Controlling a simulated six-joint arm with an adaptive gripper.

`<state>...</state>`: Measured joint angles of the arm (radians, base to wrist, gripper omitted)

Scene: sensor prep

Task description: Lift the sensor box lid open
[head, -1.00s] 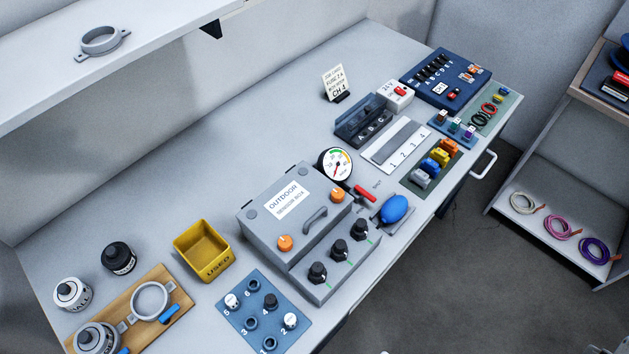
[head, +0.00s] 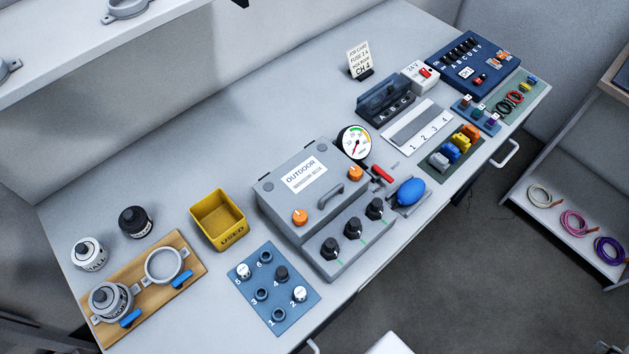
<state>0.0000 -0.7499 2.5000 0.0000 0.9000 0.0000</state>
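The grey sensor box (head: 290,208) stands near the middle of the bench in the head view. Its lid (head: 322,165) is shut and carries a white label reading OUTDOOR. A grey handle (head: 331,195) sits on the lid, with an orange knob at its left (head: 300,217) and another at its right (head: 355,174). Several black knobs (head: 353,228) line the lower front part of the box. My gripper is not in view.
A round gauge (head: 356,142) stands behind the box, with a red lever (head: 382,174) and blue bulb (head: 411,192) at its right. A yellow USED bin (head: 218,220) is left, a blue numbered mat (head: 272,290) in front-left. Bare bench (head: 200,150) lies behind the box.

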